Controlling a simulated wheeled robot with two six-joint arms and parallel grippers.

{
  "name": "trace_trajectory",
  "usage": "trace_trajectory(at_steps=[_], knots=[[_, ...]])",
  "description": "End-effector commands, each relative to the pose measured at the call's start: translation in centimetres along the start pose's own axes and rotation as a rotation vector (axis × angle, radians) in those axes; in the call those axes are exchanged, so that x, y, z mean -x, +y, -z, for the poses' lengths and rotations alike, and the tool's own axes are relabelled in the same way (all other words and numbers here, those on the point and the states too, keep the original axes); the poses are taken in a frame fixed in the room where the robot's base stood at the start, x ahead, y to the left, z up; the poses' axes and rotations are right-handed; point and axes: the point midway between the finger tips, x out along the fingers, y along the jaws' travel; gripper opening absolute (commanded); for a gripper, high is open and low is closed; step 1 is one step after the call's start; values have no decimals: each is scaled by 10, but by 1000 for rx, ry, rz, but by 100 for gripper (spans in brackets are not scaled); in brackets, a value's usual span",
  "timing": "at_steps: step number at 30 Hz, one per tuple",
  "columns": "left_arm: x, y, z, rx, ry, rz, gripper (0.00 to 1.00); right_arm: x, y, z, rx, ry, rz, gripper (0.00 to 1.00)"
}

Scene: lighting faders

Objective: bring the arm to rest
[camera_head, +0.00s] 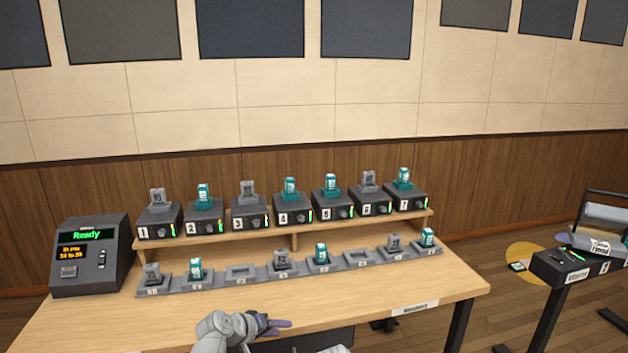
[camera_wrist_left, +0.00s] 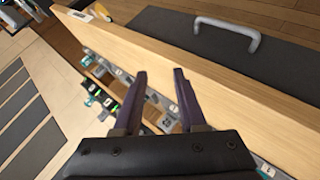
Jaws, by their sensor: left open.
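My left gripper (camera_head: 278,325) is at the front edge of the wooden table (camera_head: 380,303), low in the middle of the head view. In the left wrist view its two dark fingers (camera_wrist_left: 160,82) stand apart with nothing between them. The fingers are clear of the fader units and their holders. My right gripper does not show in either view.
Several numbered black boxes (camera_head: 294,218) with grey or teal units stand on a raised shelf. A row of grey holders (camera_head: 240,272) lies below, some empty. A console reading "Ready" (camera_head: 88,255) stands left. A handled drawer front (camera_wrist_left: 200,50) is near the gripper. A separate stand (camera_head: 575,268) is right.

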Motion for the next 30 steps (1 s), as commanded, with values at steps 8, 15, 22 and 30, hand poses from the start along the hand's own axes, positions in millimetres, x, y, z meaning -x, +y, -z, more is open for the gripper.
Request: trace_trajectory(at_steps=[8,15,22,30], knots=[[-14,-24,-159,-334,-428,284,41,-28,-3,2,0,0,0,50],[11,-53,-222,-509,-640,509,41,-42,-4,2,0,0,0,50],[44,-65,-244,-611,-754,686,41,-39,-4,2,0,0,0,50],[68,-38,-225,-606,-750,680,41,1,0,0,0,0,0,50]])
